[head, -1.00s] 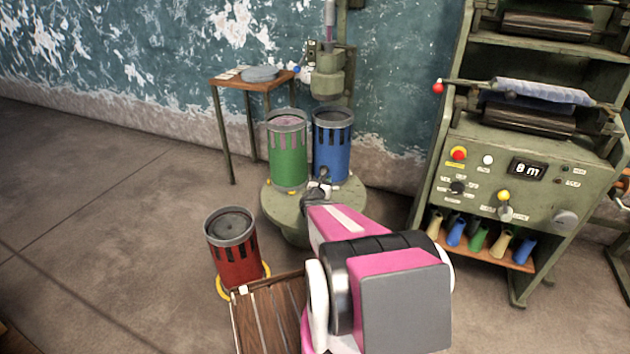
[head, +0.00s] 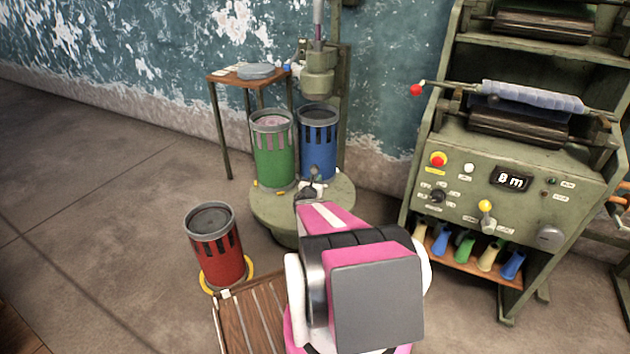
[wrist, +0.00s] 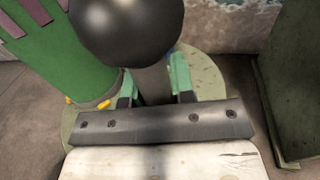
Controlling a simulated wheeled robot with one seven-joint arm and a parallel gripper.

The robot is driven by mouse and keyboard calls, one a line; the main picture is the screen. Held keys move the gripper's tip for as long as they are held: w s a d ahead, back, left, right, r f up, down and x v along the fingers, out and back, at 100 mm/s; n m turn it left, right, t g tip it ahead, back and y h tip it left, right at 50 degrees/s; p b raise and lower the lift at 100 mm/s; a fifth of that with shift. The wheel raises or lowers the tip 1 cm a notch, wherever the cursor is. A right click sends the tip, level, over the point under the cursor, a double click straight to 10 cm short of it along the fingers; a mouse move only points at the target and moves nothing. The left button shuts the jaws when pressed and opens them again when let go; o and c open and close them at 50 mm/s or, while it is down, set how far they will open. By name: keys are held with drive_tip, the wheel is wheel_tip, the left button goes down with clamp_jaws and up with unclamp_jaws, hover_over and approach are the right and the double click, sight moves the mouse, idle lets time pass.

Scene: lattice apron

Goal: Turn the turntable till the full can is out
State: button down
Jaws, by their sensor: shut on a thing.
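The turntable (head: 265,212) is a round green plate low on the floor, bearing two slotted cans. The green can (head: 273,155) stands at its left, with pale pink stuff near its rim. The blue can (head: 318,150) stands at its right, below the machine's head (head: 319,80); its inside looks dark and I cannot tell its fill. My gripper (wrist: 155,88) is shut on a grey post (wrist: 152,84) topped by a black ball knob (wrist: 127,25), in front of the cans. In the head view my arm partly hides the gripper (head: 310,190) and the turntable's front.
A red can (head: 217,250) stands on a yellow ring (head: 250,272) at left front, beside a brown slatted platform (head: 262,315). A small table (head: 222,77) is behind. A green roller machine (head: 460,165) stands close on the right. The left floor is clear.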

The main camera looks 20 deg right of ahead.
drive_tip(key=c, duration=1)
unclamp_jaws()
drive_tip(key=shift+w, duration=0.1)
drive_tip(key=v, duration=1)
drive_tip(key=shift+s+a, duration=0.25)
drive_tip(key=shift+s, duration=0.05)
